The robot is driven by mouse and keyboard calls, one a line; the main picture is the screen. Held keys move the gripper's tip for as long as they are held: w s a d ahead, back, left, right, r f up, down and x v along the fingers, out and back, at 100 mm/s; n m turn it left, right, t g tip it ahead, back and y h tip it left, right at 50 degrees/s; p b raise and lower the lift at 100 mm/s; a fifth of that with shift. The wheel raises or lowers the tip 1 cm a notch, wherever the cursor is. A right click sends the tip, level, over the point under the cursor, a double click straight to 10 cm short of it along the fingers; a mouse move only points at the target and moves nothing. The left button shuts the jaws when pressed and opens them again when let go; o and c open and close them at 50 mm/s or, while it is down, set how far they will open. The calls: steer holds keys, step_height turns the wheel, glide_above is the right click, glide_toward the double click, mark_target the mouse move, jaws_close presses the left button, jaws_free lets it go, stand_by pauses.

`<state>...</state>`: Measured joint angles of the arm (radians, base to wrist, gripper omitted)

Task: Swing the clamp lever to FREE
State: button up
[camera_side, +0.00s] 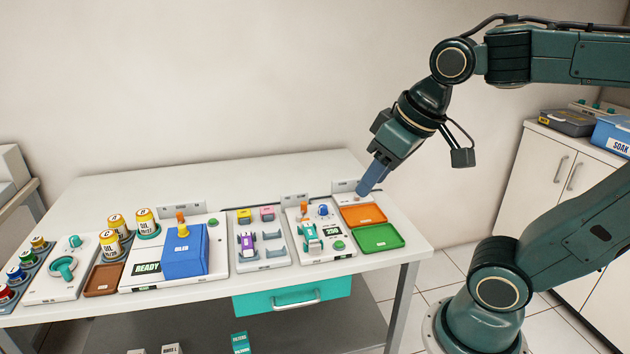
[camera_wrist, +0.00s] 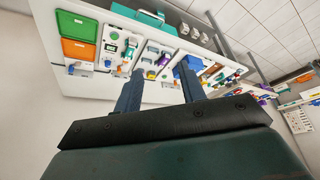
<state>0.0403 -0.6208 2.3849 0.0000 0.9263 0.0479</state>
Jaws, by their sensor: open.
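My gripper (camera_side: 368,184) is over the back right of the table, pointing down and to the left above a small pale panel. In the wrist view its two blue fingers (camera_wrist: 160,86) are apart with nothing between them. No label reading FREE is legible, so I cannot tell for certain which part is the clamp lever. A small orange lever-like piece (camera_side: 304,217) stands upright on the white unit with the "250" display (camera_side: 332,230), left of my gripper. Another orange upright piece (camera_side: 181,218) stands behind the blue block (camera_side: 184,253) on the unit marked READY.
An orange tray (camera_side: 363,215) and a green tray (camera_side: 380,238) lie at the table's right end. The back strip of the table (camera_side: 240,178) is clear.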

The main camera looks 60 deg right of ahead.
steer(key=w+d+r+m+g, duration=0.1)
steer(key=w+d+m, duration=0.1)
steer(key=w, duration=0.3)
steer(key=w+d+r+m, duration=0.1)
steer(key=w+d+r, duration=0.1)
steer(key=w, duration=0.4)
steer(key=m+g, duration=0.4)
steer(key=m, duration=0.4)
glide_above(304, 203)
step_height(304, 203, down, 18)
steer(key=f, duration=0.1)
steer(key=shift+d, duration=0.1)
steer(key=shift+f, duration=0.15)
step_height(304, 203, down, 14)
steer(key=shift+r, duration=0.25)
jaws_close()
